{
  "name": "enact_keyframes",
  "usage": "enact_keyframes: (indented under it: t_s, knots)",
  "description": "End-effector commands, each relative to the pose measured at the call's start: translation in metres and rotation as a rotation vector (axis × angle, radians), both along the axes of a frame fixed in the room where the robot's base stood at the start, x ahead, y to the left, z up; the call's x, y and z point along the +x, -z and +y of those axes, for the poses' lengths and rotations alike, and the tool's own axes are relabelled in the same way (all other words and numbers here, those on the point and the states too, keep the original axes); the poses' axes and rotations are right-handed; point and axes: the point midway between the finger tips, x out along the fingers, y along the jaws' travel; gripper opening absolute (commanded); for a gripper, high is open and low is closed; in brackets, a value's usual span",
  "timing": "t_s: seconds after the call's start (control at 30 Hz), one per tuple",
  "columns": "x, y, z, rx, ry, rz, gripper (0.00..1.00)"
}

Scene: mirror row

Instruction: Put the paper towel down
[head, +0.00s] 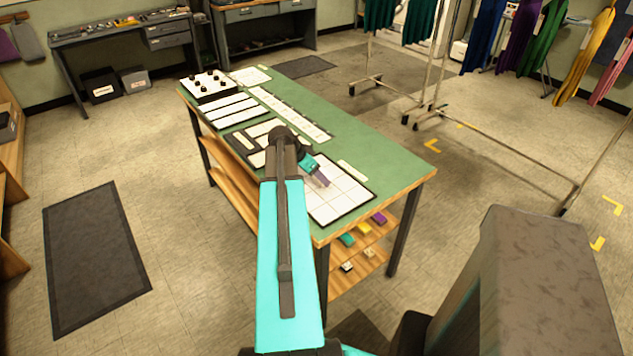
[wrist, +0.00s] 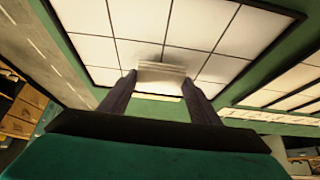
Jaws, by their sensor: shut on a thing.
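The paper towel (wrist: 162,71) is a small white folded piece between the two dark fingertips of my gripper (wrist: 160,80) in the wrist view. My gripper is shut on it, over the white grid board (wrist: 215,30). I cannot tell whether the towel touches the board. In the head view my gripper (head: 324,183) is above the near end of the green table, over the grid board (head: 345,203). The towel is too small or hidden to make out there.
The green table (head: 385,150) also bears white strips (head: 222,110), a framed dark tray (head: 242,141) and a box with black knobs (head: 208,84). A shelf (head: 350,262) below holds small coloured items. Garment racks (head: 440,100) stand behind to the right.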

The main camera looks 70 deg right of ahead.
Motion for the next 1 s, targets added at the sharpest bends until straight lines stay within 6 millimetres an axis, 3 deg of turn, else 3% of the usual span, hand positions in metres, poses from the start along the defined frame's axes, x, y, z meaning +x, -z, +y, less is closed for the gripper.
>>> enact_keyframes:
  t_s: [0.3, 0.83, 0.87, 0.93, 1.0]
  knots:
    - [0.000, 0.023, 0.000, 0.000, 0.001, 0.001, 0.39]
    - [0.000, 0.030, 0.000, 0.000, 0.000, 0.000, 0.39]
    - [0.000, 0.029, 0.000, 0.000, 0.000, 0.000, 0.62]
    - [0.000, 0.029, 0.000, 0.000, 0.000, 0.000, 0.73]
    - [0.000, 0.029, 0.000, 0.000, 0.000, 0.000, 0.75]
